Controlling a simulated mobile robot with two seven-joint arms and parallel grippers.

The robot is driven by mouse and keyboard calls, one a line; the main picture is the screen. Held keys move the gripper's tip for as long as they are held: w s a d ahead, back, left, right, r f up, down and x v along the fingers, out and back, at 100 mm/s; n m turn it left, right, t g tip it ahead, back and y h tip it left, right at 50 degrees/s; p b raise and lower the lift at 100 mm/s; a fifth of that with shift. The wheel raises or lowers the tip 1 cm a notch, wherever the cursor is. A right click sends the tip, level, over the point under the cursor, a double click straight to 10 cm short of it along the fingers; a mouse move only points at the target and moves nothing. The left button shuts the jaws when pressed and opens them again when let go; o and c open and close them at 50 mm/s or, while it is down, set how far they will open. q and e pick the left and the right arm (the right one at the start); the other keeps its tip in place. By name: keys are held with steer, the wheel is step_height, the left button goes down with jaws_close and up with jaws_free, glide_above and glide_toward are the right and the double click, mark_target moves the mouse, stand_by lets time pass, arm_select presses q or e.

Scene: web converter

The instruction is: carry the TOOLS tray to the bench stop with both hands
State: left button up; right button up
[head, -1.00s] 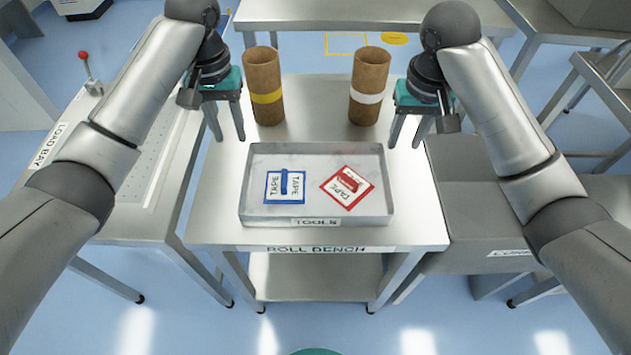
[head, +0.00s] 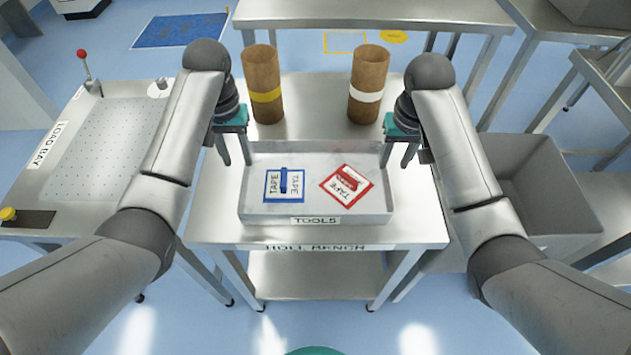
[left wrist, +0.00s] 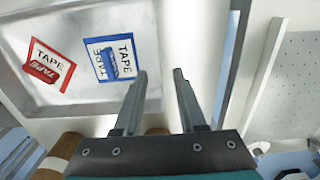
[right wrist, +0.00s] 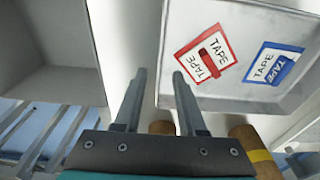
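The grey TOOLS tray (head: 262,219) lies flat on the roll bench (head: 215,228), its label facing me. In it lie a blue TAPE card (head: 272,194) and a red TAPE card (head: 345,196), each with a matching handle-like piece. My left gripper (head: 237,163) is open at the tray's left side wall, toward the back. My right gripper (head: 395,166) is open at the right side wall. In both wrist views a tray wall lines up between the spread fingers; I cannot tell how deep it sits. I cannot pick out a bench stop.
Two brown cardboard rolls stand behind the tray, one yellow-banded (head: 262,85) and one white-banded (head: 368,85). The LOAD BAY table (head: 95,150) is at left. An open grey bin (head: 530,190) is at right. A steel table (head: 370,14) stands at the back.

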mark_target(243, 173)
arm_select(q)
step_height(243, 173, down, 8)
steer(key=shift+r, duration=0.2)
arm_select(e)
steer(key=f, duration=0.5)
steer(key=w+f, duration=0.1)
steer(key=f, duration=0.1)
steer(key=shift+f, duration=0.25)
arm_select(q)
steer(key=shift+c, duration=0.2)
arm_select(e)
steer(key=shift+c, duration=0.2)
arm_select(q)
jaws_close()
arm_select(e)
jaws_close()
arm_select(q)
steer(key=shift+w+r, duration=0.1)
arm_select(e)
steer(key=shift+r, duration=0.1)
